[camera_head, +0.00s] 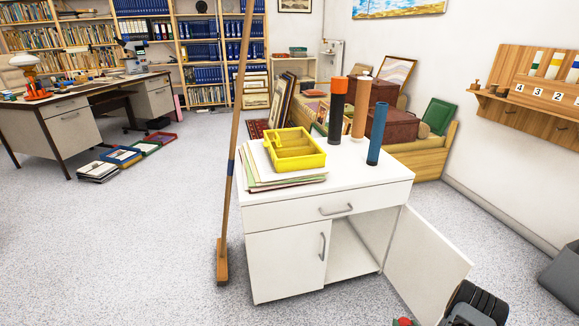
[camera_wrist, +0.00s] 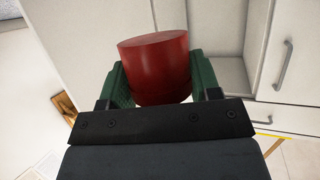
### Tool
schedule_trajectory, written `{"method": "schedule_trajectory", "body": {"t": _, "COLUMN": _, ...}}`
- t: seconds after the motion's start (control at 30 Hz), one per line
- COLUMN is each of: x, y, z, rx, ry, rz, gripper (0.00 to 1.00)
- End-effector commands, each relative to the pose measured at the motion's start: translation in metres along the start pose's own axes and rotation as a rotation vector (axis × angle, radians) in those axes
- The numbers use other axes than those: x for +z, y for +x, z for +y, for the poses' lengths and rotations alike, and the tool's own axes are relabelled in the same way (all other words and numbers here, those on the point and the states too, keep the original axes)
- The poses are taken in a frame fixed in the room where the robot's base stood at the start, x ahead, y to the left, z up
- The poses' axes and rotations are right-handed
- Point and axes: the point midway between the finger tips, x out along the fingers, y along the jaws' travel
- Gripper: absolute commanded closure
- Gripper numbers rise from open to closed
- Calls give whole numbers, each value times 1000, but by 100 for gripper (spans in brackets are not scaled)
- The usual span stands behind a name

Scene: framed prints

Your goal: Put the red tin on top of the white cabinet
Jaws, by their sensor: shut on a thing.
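The white cabinet (camera_head: 360,185) stands in the middle of the head view, its right door swung open onto an empty-looking compartment. On its top are a yellow divided tray (camera_head: 298,160) on a stack of papers, and several upright tubes. My gripper (camera_wrist: 156,78) is shut on the red tin (camera_wrist: 153,62), with a green finger on each side of it. In the wrist view the cabinet (camera_wrist: 220,28) fills the background behind the tin. In the head view only a sliver of red (camera_head: 403,322), probably the tin, shows at the bottom edge, below the cabinet top.
The open door (camera_head: 425,262) juts out at the right front. A long-handled broom (camera_head: 223,262) leans against the cabinet's left side. The tubes, black (camera_head: 336,112), tan (camera_head: 360,112) and blue (camera_head: 376,138), stand at the back and right. The top's front strip is bare.

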Motion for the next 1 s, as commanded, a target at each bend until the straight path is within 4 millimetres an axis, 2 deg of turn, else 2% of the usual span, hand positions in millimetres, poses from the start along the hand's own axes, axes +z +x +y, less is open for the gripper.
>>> {"method": "schedule_trajectory", "body": {"t": 0.17, "x": -44, "y": -2, "z": -27, "rx": -23, "ry": -12, "rz": 3, "gripper": 70}}
{"method": "schedule_trajectory", "body": {"t": 0.27, "x": -76, "y": -6, "z": -50, "rx": -46, "ry": -23, "rz": 5, "gripper": 70}}
{"method": "schedule_trajectory", "body": {"t": 0.4, "x": -132, "y": -16, "z": -99, "rx": -103, "ry": -47, "rz": 8, "gripper": 70}}
{"method": "schedule_trajectory", "body": {"t": 0.6, "x": -204, "y": -44, "z": -176, "rx": -209, "ry": -90, "rz": 8, "gripper": 70}}
{"method": "schedule_trajectory", "body": {"t": 0.8, "x": -251, "y": -70, "z": -232, "rx": -308, "ry": -129, "rz": 6, "gripper": 70}}
{"method": "schedule_trajectory", "body": {"t": 1.0, "x": -288, "y": -84, "z": -272, "rx": -392, "ry": -165, "rz": 7, "gripper": 70}}
